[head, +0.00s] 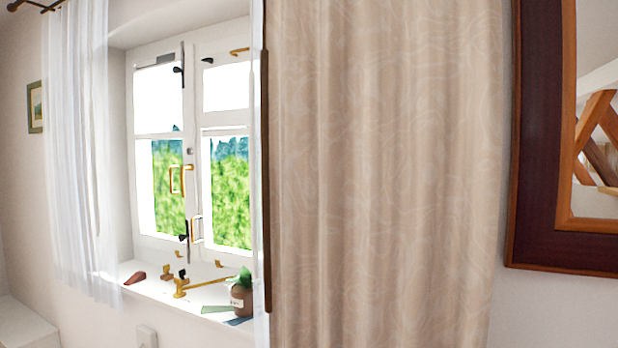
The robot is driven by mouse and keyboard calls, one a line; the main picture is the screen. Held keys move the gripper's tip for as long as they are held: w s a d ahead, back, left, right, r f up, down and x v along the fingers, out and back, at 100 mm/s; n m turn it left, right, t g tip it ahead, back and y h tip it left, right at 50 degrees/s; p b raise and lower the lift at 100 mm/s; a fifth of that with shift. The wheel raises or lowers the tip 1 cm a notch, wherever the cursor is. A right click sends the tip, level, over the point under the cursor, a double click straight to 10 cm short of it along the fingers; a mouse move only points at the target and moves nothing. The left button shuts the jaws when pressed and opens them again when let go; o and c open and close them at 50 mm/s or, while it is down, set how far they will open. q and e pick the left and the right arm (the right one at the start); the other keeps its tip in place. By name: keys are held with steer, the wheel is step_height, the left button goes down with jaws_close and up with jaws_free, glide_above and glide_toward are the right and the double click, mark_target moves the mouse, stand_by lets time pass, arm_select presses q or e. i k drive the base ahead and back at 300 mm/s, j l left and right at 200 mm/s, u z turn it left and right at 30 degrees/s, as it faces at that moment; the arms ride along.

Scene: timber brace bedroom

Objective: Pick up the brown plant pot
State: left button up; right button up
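A small brown pot (241,299) with a pale label stands upright on the white window sill, near the sill's right end. A green plant (244,278) sticks out of its top. The sheer curtain's edge hangs close beside the pot on its right. Neither of my grippers shows in the head view.
The window sill (150,288) also holds brass fittings (181,287), a reddish-brown object (135,278) and flat green pieces (215,309). A beige patterned curtain (385,180) hangs to the right. A dark-framed mirror (540,150) is at far right. A sheer white curtain (80,150) hangs at left.

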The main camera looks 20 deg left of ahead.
mark_target(243, 287)
steer(key=k+j, duration=0.15)
steer(key=j, duration=0.2)
steer(key=k+j, duration=0.2)
steer(key=j, duration=0.2)
steer(key=k+j+z, duration=0.1)
steer(key=j, duration=0.25)
steer(key=k+j, duration=0.4)
steer(key=j, duration=0.3)
steer(key=j+z, duration=0.1)
steer(key=i, duration=0.05)
